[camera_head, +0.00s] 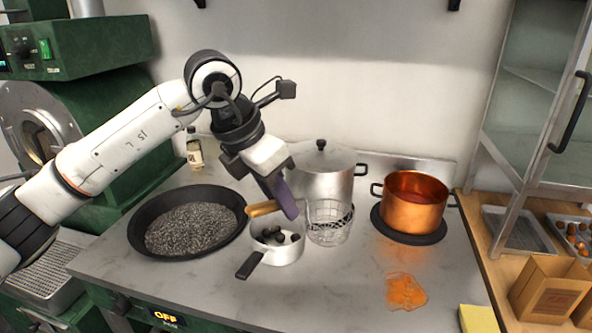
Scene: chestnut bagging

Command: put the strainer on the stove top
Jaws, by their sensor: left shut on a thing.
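The strainer (328,233) is a wire basket with a wooden handle (262,208). It is right of the small saucepan and in front of the lidded steel pot. My left gripper (284,200) is shut on the strainer's handle, with its purple finger crossing in front of it. The basket is upright; I cannot tell whether it touches the pale marbled stove top (335,290) or hangs just above it. My right gripper is not in view.
A small saucepan (276,255) with dark chestnuts is close to the basket. A black pan (136,232) of dark grit is left, a steel pot (322,180) behind, a copper pot (415,215) right. An orange spill (405,291) lies front right. The front middle is clear.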

